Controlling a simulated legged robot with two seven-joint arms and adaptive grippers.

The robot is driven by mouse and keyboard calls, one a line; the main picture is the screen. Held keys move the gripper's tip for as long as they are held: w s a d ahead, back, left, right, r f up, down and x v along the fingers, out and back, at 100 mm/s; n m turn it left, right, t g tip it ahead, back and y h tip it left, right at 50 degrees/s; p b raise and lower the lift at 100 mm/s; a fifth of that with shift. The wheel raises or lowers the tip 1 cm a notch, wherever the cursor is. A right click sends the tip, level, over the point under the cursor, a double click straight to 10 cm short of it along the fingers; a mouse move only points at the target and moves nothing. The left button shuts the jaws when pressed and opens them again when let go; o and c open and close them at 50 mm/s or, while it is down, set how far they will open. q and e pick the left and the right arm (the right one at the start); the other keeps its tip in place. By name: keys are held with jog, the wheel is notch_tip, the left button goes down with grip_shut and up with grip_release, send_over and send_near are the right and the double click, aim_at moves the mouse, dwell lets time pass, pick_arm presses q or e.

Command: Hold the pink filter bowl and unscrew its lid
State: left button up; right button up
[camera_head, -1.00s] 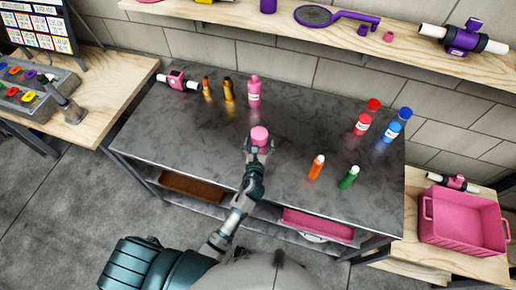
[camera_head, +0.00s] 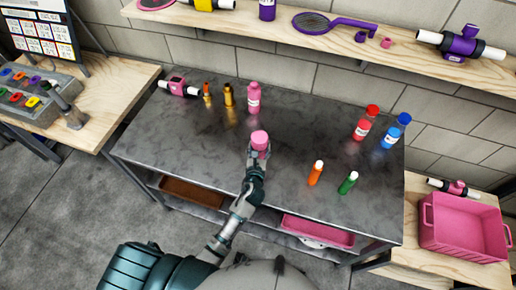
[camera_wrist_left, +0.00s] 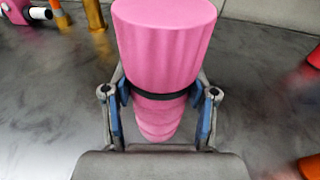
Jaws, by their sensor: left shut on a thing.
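The pink filter bowl (camera_head: 260,140) is upright at the middle of the dark metal table. In the left wrist view its wide, ribbed pink lid (camera_wrist_left: 165,38) is on top. A black ring separates the lid from the narrower pink bowl (camera_wrist_left: 158,115) below. My left gripper (camera_head: 257,155) is shut on the bowl. In the wrist view its blue-padded fingers (camera_wrist_left: 160,98) are on both sides, about level with the ring and just below it. I cannot tell whether the bowl's base touches the table. My right gripper is not in view.
A pink bottle (camera_head: 253,98), gold and orange pieces (camera_head: 228,95) and a pink-white filter housing (camera_head: 178,87) stand behind. Red (camera_head: 363,126), blue (camera_head: 391,132), orange (camera_head: 316,172) and green (camera_head: 348,182) bottles stand right. The front-left tabletop is clear.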

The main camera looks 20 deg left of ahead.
aim_at(258, 148)
pick_arm(q)
jog(key=shift+d+r, duration=0.1)
jog(key=shift+r, duration=0.8)
jog(key=shift+a+r+p, duration=0.2)
jog(key=shift+r+p, duration=0.3)
jog(key=shift+r, duration=0.3)
jog(key=a+f+v, duration=0.1)
jog(key=a+v, duration=0.1)
jog(key=v, duration=1.4)
jog(key=shift+s+a+f, duration=0.2)
jog(key=shift+s+a, duration=0.05)
jog(key=shift+a, duration=0.45)
jog(key=o, duration=0.5)
jog(key=shift+c, duration=0.2)
jog(key=shift+d, duration=0.2)
grip_shut()
